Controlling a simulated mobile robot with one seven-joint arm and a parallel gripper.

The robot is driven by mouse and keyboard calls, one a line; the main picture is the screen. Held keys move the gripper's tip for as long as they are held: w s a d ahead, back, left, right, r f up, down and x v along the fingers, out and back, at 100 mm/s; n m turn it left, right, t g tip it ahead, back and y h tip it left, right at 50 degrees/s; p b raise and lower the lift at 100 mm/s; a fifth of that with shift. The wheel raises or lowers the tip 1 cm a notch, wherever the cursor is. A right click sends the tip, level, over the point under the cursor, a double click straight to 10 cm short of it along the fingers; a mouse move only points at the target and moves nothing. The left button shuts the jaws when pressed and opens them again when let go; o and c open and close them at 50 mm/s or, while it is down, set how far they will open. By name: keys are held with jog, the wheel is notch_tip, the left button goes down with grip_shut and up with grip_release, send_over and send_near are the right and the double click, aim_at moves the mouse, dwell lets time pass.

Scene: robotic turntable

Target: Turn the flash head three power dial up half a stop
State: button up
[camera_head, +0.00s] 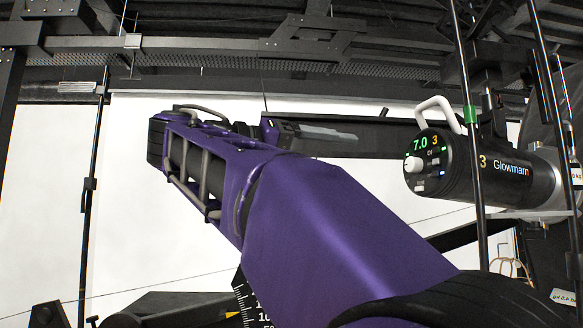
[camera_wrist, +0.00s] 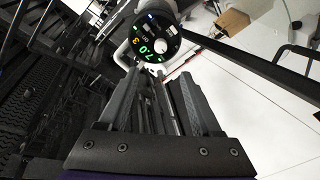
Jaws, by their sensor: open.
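The flash head marked 3 (camera_head: 482,178) is a dark and silver cylinder at the right of the head view, with a pale handle on top. Its round end face shows a green 7.0 and an orange 3. The white power dial (camera_head: 414,164) sits on that face. In the wrist view the face of flash head three (camera_wrist: 152,33) appears tilted at the top, with the dial (camera_wrist: 164,47) near its lower edge. My gripper (camera_wrist: 155,80) is open and empty, its fingers pointing toward the face, apart from the dial. In the head view my gripper (camera_head: 325,133) is left of the flash head, partly behind my arm.
Dark upright poles (camera_head: 470,130) stand close by the flash head, one crossing in front of its body. A dark horizontal beam (camera_head: 370,135) runs behind my gripper. A white backdrop (camera_head: 130,220) fills the background. A cardboard box (camera_wrist: 232,22) lies at upper right in the wrist view.

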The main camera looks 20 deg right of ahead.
aim_at(409, 165)
jog(key=d, duration=0.9)
jog(key=w+d, duration=0.1)
jog(key=d, duration=0.4)
jog(key=shift+d, duration=0.25)
jog(key=shift+f, duration=0.1)
grip_shut()
